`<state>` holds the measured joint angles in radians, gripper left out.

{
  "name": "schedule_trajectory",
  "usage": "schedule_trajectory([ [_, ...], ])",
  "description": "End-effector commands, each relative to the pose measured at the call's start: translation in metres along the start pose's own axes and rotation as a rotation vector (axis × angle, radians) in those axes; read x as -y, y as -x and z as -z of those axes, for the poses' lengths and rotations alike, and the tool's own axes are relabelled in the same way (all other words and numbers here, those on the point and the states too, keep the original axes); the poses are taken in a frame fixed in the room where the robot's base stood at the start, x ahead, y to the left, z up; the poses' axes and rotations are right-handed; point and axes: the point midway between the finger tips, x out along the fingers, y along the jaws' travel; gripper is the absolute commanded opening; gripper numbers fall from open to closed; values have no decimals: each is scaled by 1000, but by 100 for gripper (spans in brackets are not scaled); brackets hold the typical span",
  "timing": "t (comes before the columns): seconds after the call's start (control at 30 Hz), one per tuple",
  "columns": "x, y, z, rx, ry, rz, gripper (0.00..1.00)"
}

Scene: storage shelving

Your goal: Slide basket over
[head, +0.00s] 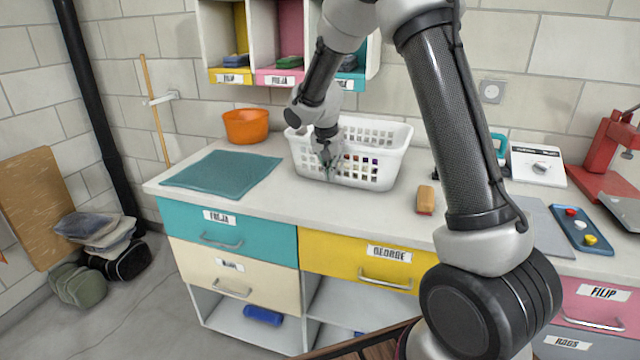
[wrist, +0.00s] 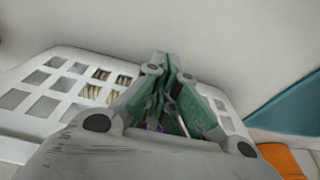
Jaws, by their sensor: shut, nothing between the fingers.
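The white basket (head: 378,174) with a lattice of square holes stands upright on the light countertop in the head view. Small items show through its holes. My gripper (head: 327,168) is shut and empty, pointing down at the basket's front left part. In the wrist view my gripper (wrist: 168,70) is shut in front of the white lattice wall of the basket (wrist: 60,85). I cannot tell whether the fingers touch the wall. A teal mat (head: 222,170) lies on the counter left of the basket, and its edge shows in the wrist view (wrist: 295,105).
An orange bowl (head: 246,126) stands behind the mat. A wooden-backed brush (head: 426,200) lies right of the basket, with a control box (head: 577,230) farther right. Cubbies (head: 285,40) hang above. The counter's front strip before the basket is clear.

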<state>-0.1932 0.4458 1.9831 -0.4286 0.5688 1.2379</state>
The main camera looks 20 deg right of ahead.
Motion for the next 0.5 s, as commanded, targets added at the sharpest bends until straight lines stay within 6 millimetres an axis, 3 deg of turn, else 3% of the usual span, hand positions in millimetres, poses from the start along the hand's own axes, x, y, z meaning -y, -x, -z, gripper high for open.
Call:
schedule_trajectory([
  [0.03,-1,-5,16,-1,-6,-1,0],
  [0.3,0,-28,92,-2,-4,0,0],
  [0.5,0,-38,126,-1,-2,1,0],
])
